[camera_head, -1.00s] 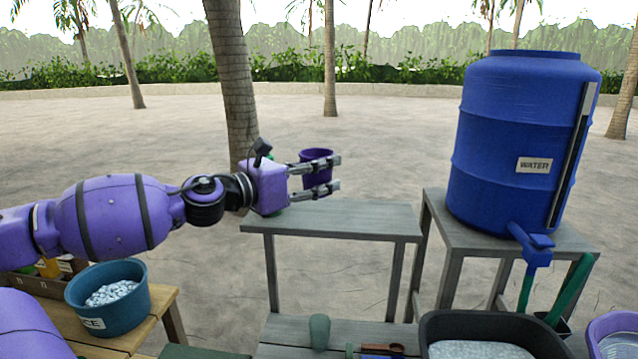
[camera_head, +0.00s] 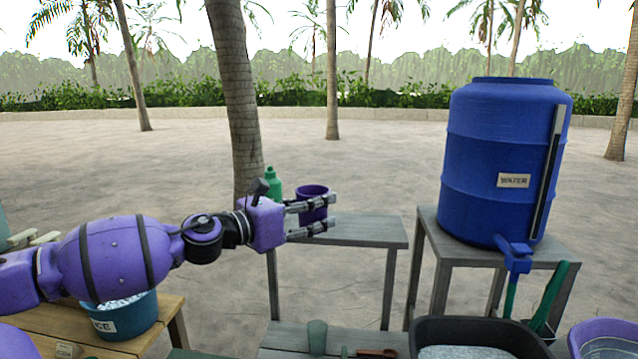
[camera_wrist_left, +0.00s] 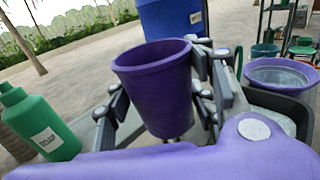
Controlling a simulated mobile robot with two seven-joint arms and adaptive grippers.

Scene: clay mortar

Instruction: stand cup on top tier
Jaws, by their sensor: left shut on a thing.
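A purple cup (camera_head: 313,193) is upright between the fingers of my left gripper (camera_head: 318,217). The gripper is shut on it from the left side. In the left wrist view, the cup (camera_wrist_left: 155,85) looks empty and a little tilted in the picture, with finger links on both sides. The cup is at the top tier (camera_head: 368,231) of a grey wooden stand, over its left part. I cannot tell whether its base touches the boards, as the fingers hide its lower part. My right gripper is not in view.
A green bottle (camera_head: 273,185) stands just behind my left gripper; it also shows in the left wrist view (camera_wrist_left: 42,122). A blue water barrel (camera_head: 503,160) stands on a table to the right. The top tier's right part is clear. A blue ice tub (camera_head: 125,318) is at lower left.

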